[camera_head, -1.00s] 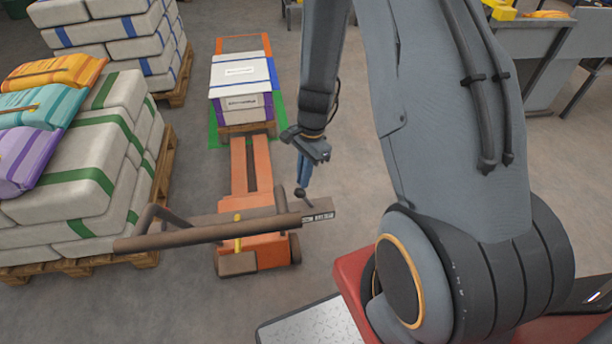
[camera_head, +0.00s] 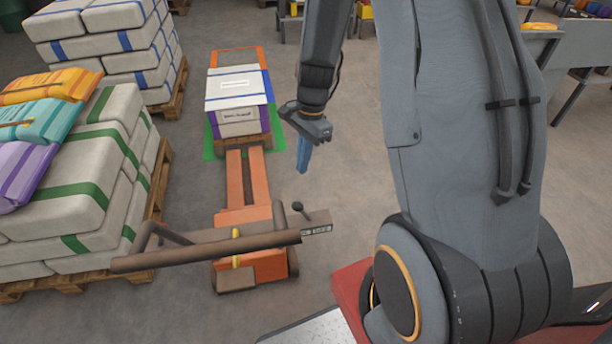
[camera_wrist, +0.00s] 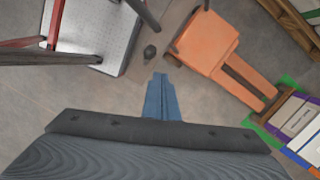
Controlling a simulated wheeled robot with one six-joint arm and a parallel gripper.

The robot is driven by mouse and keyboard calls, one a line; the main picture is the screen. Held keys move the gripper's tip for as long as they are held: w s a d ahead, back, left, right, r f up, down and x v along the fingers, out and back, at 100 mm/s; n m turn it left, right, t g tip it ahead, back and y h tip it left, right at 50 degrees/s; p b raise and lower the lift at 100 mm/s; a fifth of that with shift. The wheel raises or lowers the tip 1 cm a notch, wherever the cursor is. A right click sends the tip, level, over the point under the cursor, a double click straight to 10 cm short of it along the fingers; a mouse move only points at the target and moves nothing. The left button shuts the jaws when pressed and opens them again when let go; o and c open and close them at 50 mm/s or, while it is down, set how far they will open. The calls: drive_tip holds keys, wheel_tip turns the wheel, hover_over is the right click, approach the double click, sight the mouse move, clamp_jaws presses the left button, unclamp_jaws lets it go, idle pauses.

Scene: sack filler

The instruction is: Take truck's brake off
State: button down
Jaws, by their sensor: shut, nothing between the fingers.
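The orange pallet truck (camera_head: 252,265) stands on the floor with its forks under a loaded pallet. A brown tow bar (camera_head: 205,250) lies across it in the picture. A short lever with a black ball knob (camera_head: 297,206) sticks up beside a small lettered plate (camera_head: 316,230) at the truck's right. My gripper (camera_head: 301,172) is shut and empty, its blue fingers pointing down, apart from the knob and above it in the picture. In the wrist view the shut fingers (camera_wrist: 160,78) point towards the dark knob (camera_wrist: 150,52), with floor showing between them. The orange truck body (camera_wrist: 207,40) is to their right.
Stacked pale sacks (camera_head: 75,200) on a pallet stand close on the left. A white and purple carton load (camera_head: 238,90) sits on the green floor marking (camera_head: 208,145). Open floor (camera_head: 345,185) lies right of my gripper. Benches (camera_head: 555,60) stand at the back right.

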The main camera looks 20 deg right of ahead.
drive_tip(key=shift+w+a+r, duration=0.1)
drive_tip(key=shift+a+r, duration=0.1)
drive_tip(key=shift+r, duration=0.4)
drive_tip(key=shift+w+a+r, duration=0.1)
drive_tip(key=shift+a+r, duration=0.05)
drive_tip(key=shift+r, duration=0.45)
drive_tip(key=shift+r, duration=0.1)
